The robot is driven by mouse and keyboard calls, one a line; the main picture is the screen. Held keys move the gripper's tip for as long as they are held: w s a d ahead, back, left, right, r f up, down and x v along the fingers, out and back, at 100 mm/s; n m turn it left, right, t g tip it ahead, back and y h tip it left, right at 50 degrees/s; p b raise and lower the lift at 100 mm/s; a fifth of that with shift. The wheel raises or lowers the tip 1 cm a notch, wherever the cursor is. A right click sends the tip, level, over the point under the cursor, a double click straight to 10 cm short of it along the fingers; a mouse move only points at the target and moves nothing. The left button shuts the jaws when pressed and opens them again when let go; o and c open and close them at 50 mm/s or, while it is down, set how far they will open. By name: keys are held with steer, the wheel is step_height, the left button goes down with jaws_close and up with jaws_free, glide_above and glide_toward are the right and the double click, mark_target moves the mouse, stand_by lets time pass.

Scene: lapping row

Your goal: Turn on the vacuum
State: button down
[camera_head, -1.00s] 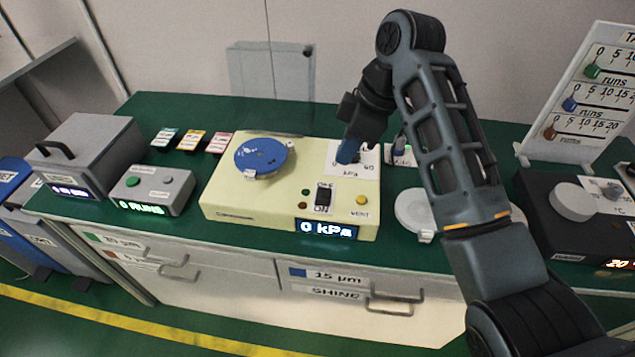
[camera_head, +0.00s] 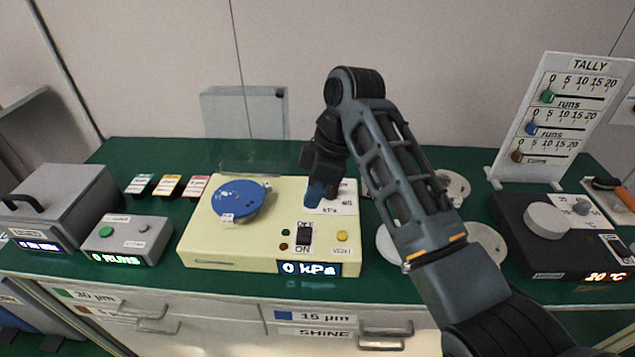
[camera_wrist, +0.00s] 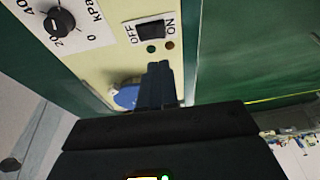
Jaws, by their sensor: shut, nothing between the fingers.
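The vacuum unit (camera_head: 205,245) is a cream box on the green bench, with a blue round plate (camera_head: 238,198) on top and a display (camera_head: 310,268) reading 0 kPa. Its black OFF/ON rocker switch (camera_head: 304,236) stands right of two small lamps, green and brown; it also shows in the wrist view (camera_wrist: 151,30). My gripper (camera_head: 314,194) is shut and empty above the box, behind the switch in the head view, near the kPa dial card. In the wrist view the blue fingers (camera_wrist: 160,75) point toward the switch and lamps, apart from the switch. The dial (camera_wrist: 59,22) shows at upper left.
A yellow VENT button (camera_head: 342,236) sits right of the switch. A grey box with a green button (camera_head: 106,232) stands at left, and a black hotplate (camera_head: 555,245) at right. Pale discs lie under my arm. The tally board (camera_head: 556,120) stands at back right.

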mark_target(303, 238)
steer(key=x, duration=0.3)
steer(key=p+x, duration=0.1)
steer(key=x, duration=0.2)
steer(key=d+x, duration=0.1)
steer(key=x, duration=0.1)
steer(key=shift+s+f, duration=0.2)
steer(key=shift+f, duration=0.4)
steer(key=shift+w+f, duration=0.1)
